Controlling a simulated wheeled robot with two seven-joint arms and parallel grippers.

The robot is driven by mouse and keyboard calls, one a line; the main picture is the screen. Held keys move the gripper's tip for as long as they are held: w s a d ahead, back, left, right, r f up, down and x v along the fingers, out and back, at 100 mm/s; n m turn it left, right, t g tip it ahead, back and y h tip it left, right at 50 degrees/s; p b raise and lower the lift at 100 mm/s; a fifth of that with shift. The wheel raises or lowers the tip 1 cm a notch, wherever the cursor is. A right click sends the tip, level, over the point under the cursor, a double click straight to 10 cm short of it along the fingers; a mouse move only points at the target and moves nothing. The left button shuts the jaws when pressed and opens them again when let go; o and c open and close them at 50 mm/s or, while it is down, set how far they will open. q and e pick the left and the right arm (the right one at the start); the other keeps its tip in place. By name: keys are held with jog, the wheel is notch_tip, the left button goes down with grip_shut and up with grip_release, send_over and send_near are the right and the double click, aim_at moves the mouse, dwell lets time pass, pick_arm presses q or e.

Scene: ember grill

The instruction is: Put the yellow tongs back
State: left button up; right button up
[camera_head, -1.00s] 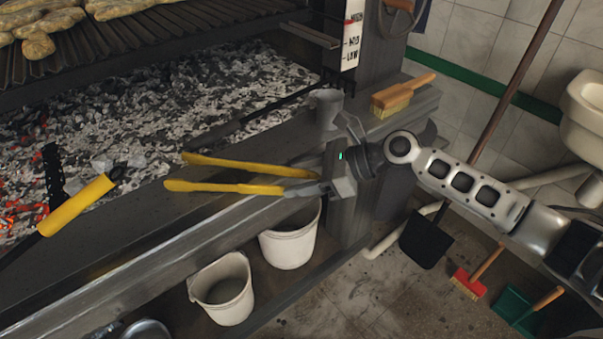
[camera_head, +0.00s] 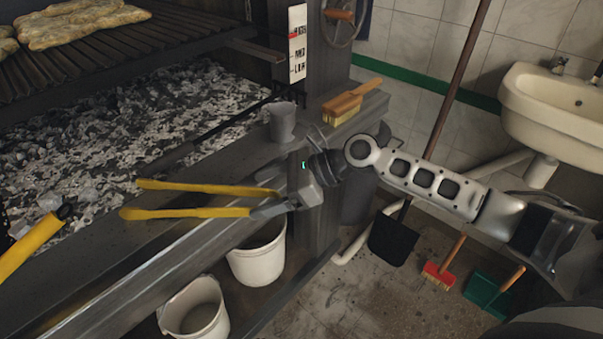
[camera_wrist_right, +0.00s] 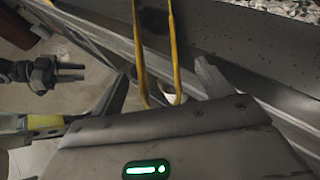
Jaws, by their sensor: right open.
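In the right wrist view the tongs (camera_wrist_right: 174,50) run between the two spread fingers of my right gripper (camera_wrist_right: 163,88). That gripper is open; the fingers stand apart from the handles. Whether the tongs touch the ledge is hard to tell. A dark two-pronged part at the left of the wrist view, perhaps my left gripper (camera_wrist_right: 70,72), is too small to read.
A grey metal cup (camera_head: 282,122) and a wooden brush (camera_head: 350,101) stand on the ledge behind the gripper. White buckets (camera_head: 258,262) sit below. Shovel, brush and dustpan stand at the right.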

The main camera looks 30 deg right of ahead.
jog(key=v, duration=1.4)
jog(key=shift+d+r, duration=0.2)
jog(key=s+a+f+n+h, duration=0.1)
jog(key=s+a+f+n, duration=0.15)
jog(key=f, duration=0.35)
jog(key=s+a+f+n+t+h, duration=0.1)
jog(key=a+f+n, duration=0.1)
jog(key=f+n, duration=0.25)
jog(key=s+a+f+n+h, duration=0.1)
jog(key=s+a+f+n, duration=0.15)
jog(key=f, duration=0.35)
jog(key=s+a+f+n+t+h, duration=0.3)
jog(key=s+a+f+n+h, duration=0.2)
jog(key=n, duration=1.1)
jog(key=shift+s+a+t, duration=0.4)
jog(key=shift+s+a, duration=0.5)
jog(key=shift+s, duration=0.15)
